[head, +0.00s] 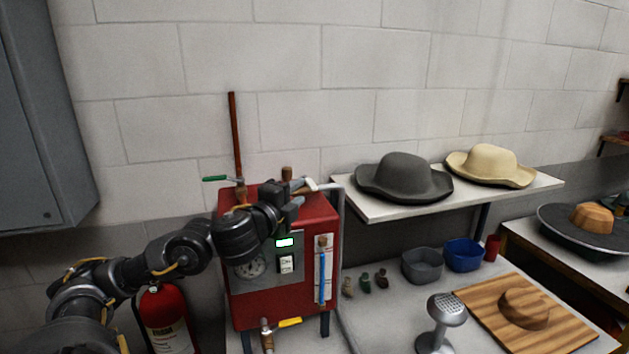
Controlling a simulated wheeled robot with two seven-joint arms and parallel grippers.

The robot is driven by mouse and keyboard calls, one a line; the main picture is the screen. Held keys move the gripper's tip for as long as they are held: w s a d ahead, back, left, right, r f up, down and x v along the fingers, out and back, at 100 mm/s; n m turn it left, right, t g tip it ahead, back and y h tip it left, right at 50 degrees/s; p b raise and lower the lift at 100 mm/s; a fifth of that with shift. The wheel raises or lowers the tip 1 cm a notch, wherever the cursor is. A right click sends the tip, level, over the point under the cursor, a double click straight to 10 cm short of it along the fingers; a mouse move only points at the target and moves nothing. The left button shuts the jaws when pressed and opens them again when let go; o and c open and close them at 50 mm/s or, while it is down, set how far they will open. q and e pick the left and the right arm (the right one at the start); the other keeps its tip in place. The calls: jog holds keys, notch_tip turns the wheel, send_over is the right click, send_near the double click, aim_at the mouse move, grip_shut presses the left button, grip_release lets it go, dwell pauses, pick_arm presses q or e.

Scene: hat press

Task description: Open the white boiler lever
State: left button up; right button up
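The red boiler (277,308) stands against the wall, with a dial, a small green display and a switch on its front. The white lever (318,187) is on top at its right side, by a grey pipe. My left gripper (292,198) is at the boiler's top, just left of the lever and close to it. Its dark fingers overlap the lever's left end in the picture; I cannot tell whether they touch it or how far they are open. My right gripper is not in view.
A green-handled valve (215,179) and a vertical copper-coloured pipe (235,135) rise behind my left arm. A yellow-handled valve (289,322) is low on the boiler. A shelf (385,212) with two hats is at right. A fire extinguisher (163,318) stands below my arm.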

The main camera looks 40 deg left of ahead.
aim_at(310, 184)
pick_arm(q)
jog(key=w, duration=0.2)
jog(key=w+a+p, duration=0.1)
jog(key=w, duration=0.5)
jog(key=shift+w+a, duration=0.2)
jog(key=shift+w, duration=0.05)
jog(key=shift+w+f, duration=0.1)
grip_shut()
